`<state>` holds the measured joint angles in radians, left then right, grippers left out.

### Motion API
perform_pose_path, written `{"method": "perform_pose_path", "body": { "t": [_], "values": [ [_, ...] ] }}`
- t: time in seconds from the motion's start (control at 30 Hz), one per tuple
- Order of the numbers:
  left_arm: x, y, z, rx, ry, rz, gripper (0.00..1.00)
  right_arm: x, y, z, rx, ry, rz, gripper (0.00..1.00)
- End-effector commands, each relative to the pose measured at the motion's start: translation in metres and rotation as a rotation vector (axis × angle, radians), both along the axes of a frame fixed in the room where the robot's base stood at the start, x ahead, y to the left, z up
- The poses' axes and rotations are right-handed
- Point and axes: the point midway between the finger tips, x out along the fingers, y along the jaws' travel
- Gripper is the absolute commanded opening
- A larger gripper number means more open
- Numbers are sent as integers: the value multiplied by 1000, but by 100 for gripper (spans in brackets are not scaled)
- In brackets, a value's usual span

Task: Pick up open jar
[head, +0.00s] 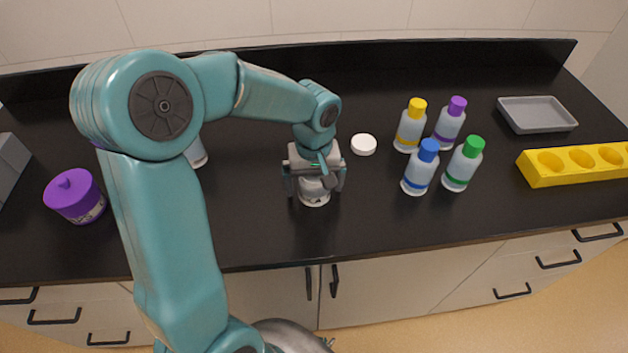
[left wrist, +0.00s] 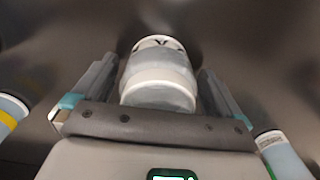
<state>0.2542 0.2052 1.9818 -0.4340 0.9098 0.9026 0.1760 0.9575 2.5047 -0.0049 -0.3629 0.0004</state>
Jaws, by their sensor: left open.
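The jar (head: 314,197) stands on the black counter near its front edge, in the middle of the head view. It is whitish, and its upper part is hidden by my left gripper (head: 315,184). In the left wrist view the jar (left wrist: 158,75) sits between the two fingers of the left gripper (left wrist: 160,85). The fingers are open on either side of it, and a gap shows beside the jar. Whether its mouth is open cannot be seen. A white round lid (head: 364,144) lies flat on the counter, to the right of and behind the jar. My right gripper is not in view.
Bottles with yellow (head: 411,126), purple (head: 450,124), blue (head: 420,168) and green (head: 463,164) caps stand right of the jar. A yellow rack (head: 540,180) and grey tray (head: 562,129) are farther right. A purple-lidded pot (head: 76,197) stands left. Another container (head: 197,154) is partly behind my arm.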

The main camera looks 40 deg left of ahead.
Motion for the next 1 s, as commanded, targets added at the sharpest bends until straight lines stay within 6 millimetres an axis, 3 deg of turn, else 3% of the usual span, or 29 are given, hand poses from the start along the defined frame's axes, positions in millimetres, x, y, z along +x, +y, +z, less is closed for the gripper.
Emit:
{"method": "perform_pose_path", "body": {
  "t": [0.17, 0.33, 0.4, 0.77, 1.0],
  "values": [
    [0, 0, 0, 0, 0, 0, 100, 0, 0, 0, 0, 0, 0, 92],
    [0, 0, 0, 0, 0, 0, 45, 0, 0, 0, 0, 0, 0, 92],
    [0, 0, 0, 0, 0, 0, 39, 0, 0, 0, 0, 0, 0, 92],
    [0, 0, 8, 1, -1, 0, 38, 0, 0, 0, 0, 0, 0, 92],
    [1, 0, 47, 1, -6, 0, 38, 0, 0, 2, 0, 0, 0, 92]
  ]
}}
